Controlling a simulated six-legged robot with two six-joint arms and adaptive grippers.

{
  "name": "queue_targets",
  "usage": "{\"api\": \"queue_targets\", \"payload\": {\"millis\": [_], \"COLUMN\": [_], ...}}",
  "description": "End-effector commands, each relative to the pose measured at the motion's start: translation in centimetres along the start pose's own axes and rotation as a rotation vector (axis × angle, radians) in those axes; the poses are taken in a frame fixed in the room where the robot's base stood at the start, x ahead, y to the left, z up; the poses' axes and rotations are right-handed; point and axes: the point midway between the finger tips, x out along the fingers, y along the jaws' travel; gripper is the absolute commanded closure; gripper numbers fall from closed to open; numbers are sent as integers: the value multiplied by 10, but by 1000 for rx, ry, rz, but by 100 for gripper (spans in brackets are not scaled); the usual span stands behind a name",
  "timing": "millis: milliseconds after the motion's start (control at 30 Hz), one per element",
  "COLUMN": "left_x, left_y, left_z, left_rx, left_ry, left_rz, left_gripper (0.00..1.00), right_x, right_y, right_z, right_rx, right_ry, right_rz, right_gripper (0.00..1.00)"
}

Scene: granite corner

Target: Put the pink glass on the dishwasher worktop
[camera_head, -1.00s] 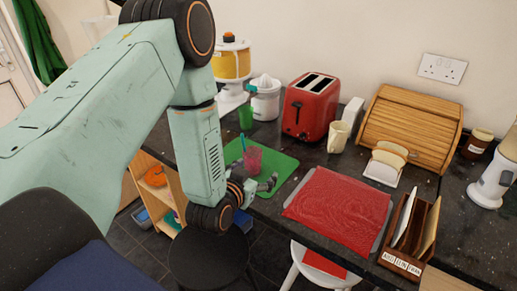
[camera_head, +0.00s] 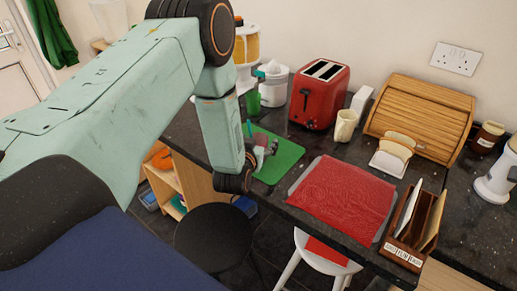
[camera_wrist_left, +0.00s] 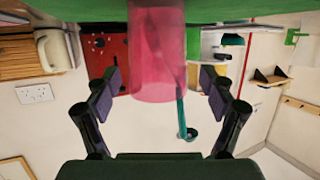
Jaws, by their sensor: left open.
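The pink glass (camera_wrist_left: 160,50) shows in the left wrist view, upside down there, standing on the green mat (camera_wrist_left: 60,27) between my spread fingers. A teal spoon (camera_wrist_left: 186,125) leans out of it. In the head view my forearm hides most or all of the glass; only the spoon's handle (camera_head: 248,128) peeks out above the green mat (camera_head: 284,158). My left gripper (camera_head: 264,151) is open, low over the mat, with its fingers either side of the glass and a gap showing on each side. My right gripper is not in view. I cannot tell which surface is the dishwasher worktop.
A green cup (camera_head: 253,103), a white juicer (camera_head: 274,88), a red toaster (camera_head: 321,97) and a cream jug (camera_head: 345,126) stand behind the mat. A black stool (camera_head: 214,235) stands below.

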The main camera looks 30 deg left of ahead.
Motion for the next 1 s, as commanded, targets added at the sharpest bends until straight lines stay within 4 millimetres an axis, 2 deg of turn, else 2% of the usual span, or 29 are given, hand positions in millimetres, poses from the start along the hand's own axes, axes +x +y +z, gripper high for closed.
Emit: {"api": "queue_targets", "payload": {"millis": [333, 1000], "left_x": [6, 6], "left_y": [2, 2], "left_z": [0, 0], "left_rx": [1, 1], "left_ry": [1, 1], "left_rz": [1, 1], "left_gripper": [19, 76], "right_x": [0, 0], "right_y": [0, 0], "right_z": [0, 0], "right_rx": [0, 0], "right_ry": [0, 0], "right_rz": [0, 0], "right_gripper": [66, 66]}}
